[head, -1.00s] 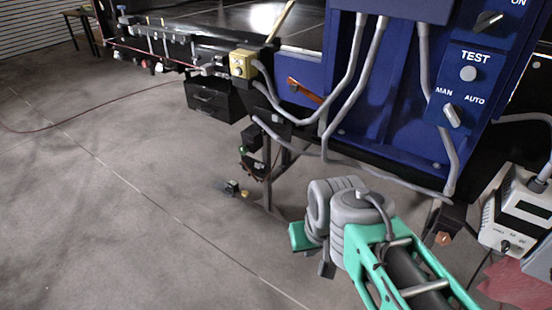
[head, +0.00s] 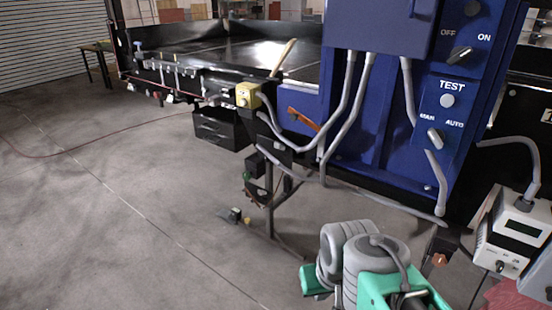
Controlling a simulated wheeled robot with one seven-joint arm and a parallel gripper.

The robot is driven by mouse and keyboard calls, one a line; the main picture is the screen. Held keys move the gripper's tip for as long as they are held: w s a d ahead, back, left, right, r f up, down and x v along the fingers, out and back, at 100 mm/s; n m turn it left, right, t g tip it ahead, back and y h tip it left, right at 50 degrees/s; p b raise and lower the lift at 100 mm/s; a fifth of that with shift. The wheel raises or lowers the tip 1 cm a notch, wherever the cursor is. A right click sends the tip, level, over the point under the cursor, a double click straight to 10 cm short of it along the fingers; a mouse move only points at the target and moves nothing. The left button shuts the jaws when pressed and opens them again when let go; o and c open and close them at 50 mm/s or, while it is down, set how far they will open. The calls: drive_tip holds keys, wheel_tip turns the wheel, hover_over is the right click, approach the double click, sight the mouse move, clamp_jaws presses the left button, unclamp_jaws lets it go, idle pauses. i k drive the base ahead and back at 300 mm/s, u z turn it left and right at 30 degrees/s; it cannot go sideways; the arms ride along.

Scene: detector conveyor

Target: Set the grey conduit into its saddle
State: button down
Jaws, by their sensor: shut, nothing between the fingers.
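Several grey conduits run down and across the blue cabinet. One bends left from the cabinet (head: 341,105) toward the yellow box. A second (head: 343,135) drops beside it. A third (head: 435,175) comes out below the TEST panel at the right. A long grey conduit (head: 365,190) slopes along the lower edge of the cabinet. I cannot tell which conduit is the task's, and I cannot make out its saddle. My green and grey arm shows at the bottom right, below the long conduit. The fingers of my gripper do not show.
The yellow box (head: 247,95) sits at the conveyor corner, with an orange handle (head: 303,120) to its right. A black drawer unit (head: 217,128) hangs below. A white meter (head: 512,240) stands at far right. A support leg (head: 268,205) stands on the floor; open floor lies left.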

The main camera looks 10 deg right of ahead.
sight(277, 163)
drive_tip(key=i, duration=0.95)
drive_tip(key=u, duration=1.05)
drive_tip(key=i, duration=0.7)
drive_tip(key=u, duration=0.8)
